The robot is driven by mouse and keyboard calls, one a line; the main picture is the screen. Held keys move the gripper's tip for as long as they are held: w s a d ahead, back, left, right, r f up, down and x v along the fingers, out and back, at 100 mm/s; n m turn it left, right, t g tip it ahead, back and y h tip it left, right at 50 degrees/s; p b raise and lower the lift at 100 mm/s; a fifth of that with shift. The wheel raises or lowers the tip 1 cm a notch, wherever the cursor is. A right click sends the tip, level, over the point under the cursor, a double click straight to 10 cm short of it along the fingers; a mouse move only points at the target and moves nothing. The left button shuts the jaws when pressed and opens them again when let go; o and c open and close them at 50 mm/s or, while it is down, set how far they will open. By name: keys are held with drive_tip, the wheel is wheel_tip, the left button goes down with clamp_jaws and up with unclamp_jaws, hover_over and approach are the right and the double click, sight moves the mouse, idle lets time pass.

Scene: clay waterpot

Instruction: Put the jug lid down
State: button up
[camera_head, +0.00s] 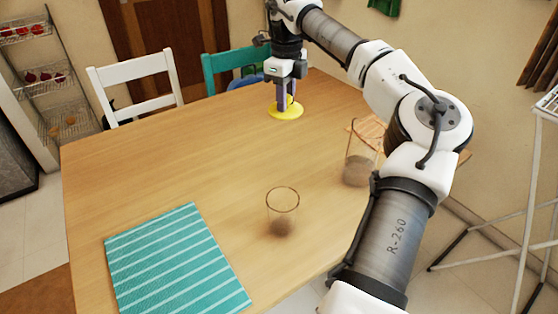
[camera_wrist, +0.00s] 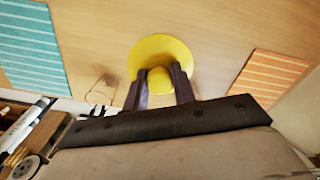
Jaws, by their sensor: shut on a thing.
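The jug lid is a yellow disc with a round knob (camera_wrist: 159,80). In the head view the lid (camera_head: 284,111) is low over the far part of the wooden table, and in the wrist view it fills the middle top (camera_wrist: 160,48). My gripper (camera_head: 287,100) points down with its fingers on either side of the knob, shut on it. The lid looks roughly level; I cannot tell whether it touches the table. A larger clear glass vessel (camera_head: 357,168), perhaps the jug, stands at the right, partly hidden by my arm.
A clear glass cup (camera_head: 282,212) stands near the table's middle front. A teal striped mat (camera_head: 175,262) lies front left and an orange striped mat (camera_wrist: 272,78) lies at the right. White (camera_head: 136,84) and teal (camera_head: 228,64) chairs stand behind. The table's left middle is bare.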

sight(285, 165)
wheel_tip(285, 165, down, 18)
drive_tip(key=shift+r+p, duration=0.25)
drive_tip(key=shift+p, duration=0.15)
drive_tip(key=shift+f, duration=0.2)
drive_tip(key=o, duration=0.9)
drive_tip(key=shift+o, duration=0.4)
drive_tip(key=shift+r, duration=0.15)
wheel_tip(285, 165, up, 12)
drive_tip(key=shift+b, duration=0.35)
